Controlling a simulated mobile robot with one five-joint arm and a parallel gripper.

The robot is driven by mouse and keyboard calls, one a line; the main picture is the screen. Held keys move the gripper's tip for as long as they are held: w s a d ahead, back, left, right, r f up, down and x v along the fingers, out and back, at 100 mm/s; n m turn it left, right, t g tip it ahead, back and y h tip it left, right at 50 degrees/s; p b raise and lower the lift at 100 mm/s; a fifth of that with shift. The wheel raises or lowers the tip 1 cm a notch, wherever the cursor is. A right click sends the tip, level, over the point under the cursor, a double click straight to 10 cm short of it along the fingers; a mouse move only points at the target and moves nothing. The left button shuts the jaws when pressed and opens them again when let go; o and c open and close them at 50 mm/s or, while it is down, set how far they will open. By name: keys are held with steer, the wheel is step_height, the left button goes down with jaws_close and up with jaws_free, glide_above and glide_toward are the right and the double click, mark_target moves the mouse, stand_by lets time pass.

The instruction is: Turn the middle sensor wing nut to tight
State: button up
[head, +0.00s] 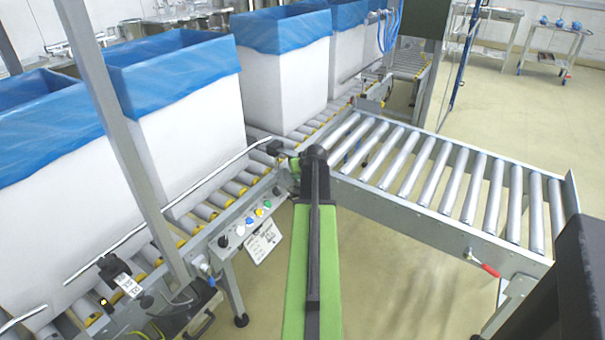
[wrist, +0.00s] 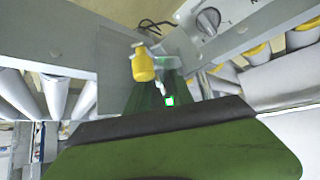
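My arm reaches forward in the head view, and my gripper (head: 285,163) is at the conveyor rail, beside a dark sensor-like part (head: 271,147). My wrist hides much of that spot, and I cannot make out a wing nut there. In the wrist view, a round grey knob (wrist: 208,20) with a raised bar sits on a grey plate with dark marks; I cannot tell if it is the middle sensor wing nut. A blurred yellow-capped part (wrist: 143,64) stands nearer. My gripper's fingers are not clear enough to tell open from shut.
White boxes with blue liners (head: 187,65) stand on the roller conveyor along the left. Another sensor (head: 113,268) is on the near rail. A button panel (head: 245,222) is below my gripper's left. An empty roller section (head: 440,175) extends right. A grey post (head: 120,140) stands at left.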

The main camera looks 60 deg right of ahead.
jaws_close()
steer(key=shift+m, duration=0.3)
steer(key=m+g, duration=0.1)
steer(key=m+h, duration=0.1)
steer(key=shift+w+a+r+m+g+h, duration=0.1)
steer(key=shift+w+a+m+g+h, duration=0.1)
steer(key=shift+w+m+g+h, duration=0.15)
steer(key=m+g, duration=0.1)
steer(key=m+g+h, duration=0.1)
steer(key=m, duration=0.1)
steer(key=shift+w+m+g, duration=0.2)
steer(key=shift+m+g, duration=0.05)
steer(key=shift+g, duration=0.1)
steer(key=m+g, duration=0.2)
steer(key=m, duration=0.1)
steer(key=m+g, duration=0.2)
steer(key=shift+w, duration=0.25)
steer(key=shift+m+g, duration=0.3)
steer(key=shift+m, duration=0.1)
jaws_free()
